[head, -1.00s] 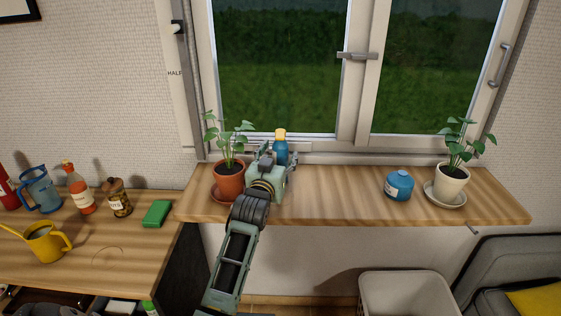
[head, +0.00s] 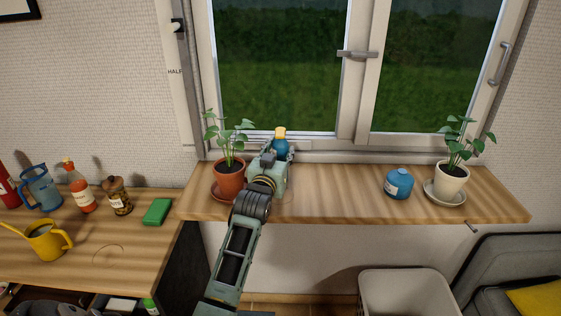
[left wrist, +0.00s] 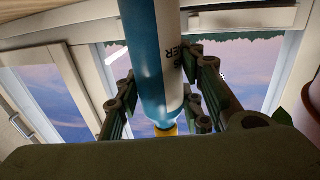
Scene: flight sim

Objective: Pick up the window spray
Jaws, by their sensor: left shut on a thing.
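The window spray (head: 281,147) is a blue bottle with a yellow top. It stands on the wooden window sill in the head view, close to the window frame, partly hidden behind my left gripper (head: 277,153). In the left wrist view the bottle (left wrist: 153,60) runs between the two fingers of my left gripper (left wrist: 160,95), with its white label side and yellow top showing. The gripper is shut on the bottle. My right gripper is not in view.
A plant in a terracotta pot (head: 229,178) stands just left of my left gripper. A round blue container (head: 399,184) and a plant in a cream pot (head: 451,178) stand further right on the sill (head: 330,205). The sill between is clear. A table (head: 100,245) with several items is at left.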

